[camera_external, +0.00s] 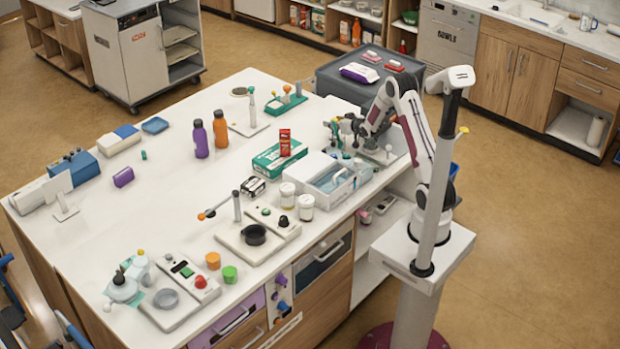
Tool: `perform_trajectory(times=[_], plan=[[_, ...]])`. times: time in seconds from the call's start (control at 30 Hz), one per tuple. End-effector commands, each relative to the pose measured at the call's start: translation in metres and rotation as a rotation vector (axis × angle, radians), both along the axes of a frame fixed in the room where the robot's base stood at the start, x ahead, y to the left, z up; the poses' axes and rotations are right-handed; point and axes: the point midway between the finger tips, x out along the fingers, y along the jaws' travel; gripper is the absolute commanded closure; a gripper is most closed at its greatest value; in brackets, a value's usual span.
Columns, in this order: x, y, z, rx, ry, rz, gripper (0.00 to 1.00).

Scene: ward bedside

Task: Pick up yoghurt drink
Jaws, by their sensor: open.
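I cannot tell for sure which item is the yoghurt drink. Possible drink containers on the white counter (180,235) are a purple bottle (201,140) and an orange bottle (220,130), upright side by side, and a small red pack (285,142) standing on a green-and-white box (278,160). My gripper (350,128) is low over the counter's right end, among small items, right of these containers and apart from them. It is open. Its fingertips are small and partly lost in the clutter, and I see nothing held.
A white open bin (330,186) and two white jars (288,195) stand near the counter's front edge. A small stand with a black cup (254,234) is left of them. A grey cart (330,72) is behind my arm.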

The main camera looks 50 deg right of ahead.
Motion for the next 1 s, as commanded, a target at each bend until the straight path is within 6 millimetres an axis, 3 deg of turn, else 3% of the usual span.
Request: perform_trajectory(times=[0.53, 0.57, 0.7, 0.73, 1.0], plan=[[0.0015, -0.0003, -0.0007, 0.000, 0.000, 0.000, 0.56], [0.0015, -0.0003, -0.0007, 0.000, 0.000, 0.000, 0.59], [0.0015, -0.0003, -0.0007, 0.000, 0.000, 0.000, 0.95], [0.0015, -0.0004, -0.0007, -0.001, 0.000, 0.000, 0.98], [0.0015, -0.0004, -0.0007, -0.001, 0.000, 0.000, 0.99]])
